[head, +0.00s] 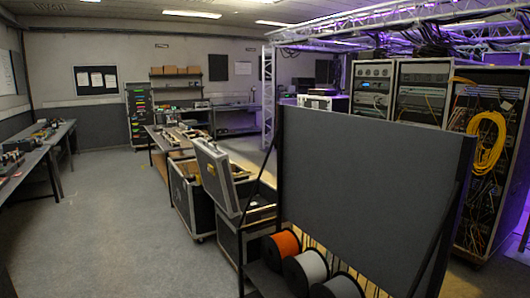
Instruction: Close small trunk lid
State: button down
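A small black trunk (232,243) with metal edges stands on the floor in the middle of the head view, partly hidden behind a grey panel. Its lid (214,178) is grey with a metal rim and a small yellow mark. The lid stands up, open and tilted, at the trunk's left side. The trunk's opening shows to the right of the lid. My gripper is not in view.
Another black case (189,205) on casters stands just behind the trunk. The grey panel (370,170) on a frame, with cable spools (306,270) below, blocks the right side. Benches (40,150) line the left wall. Open floor (110,220) lies left of the trunk.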

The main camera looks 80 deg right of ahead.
aim_at(218, 182)
jog(key=z, duration=2.3)
jog(key=i, duration=3.05)
jog(key=u, duration=1.6)
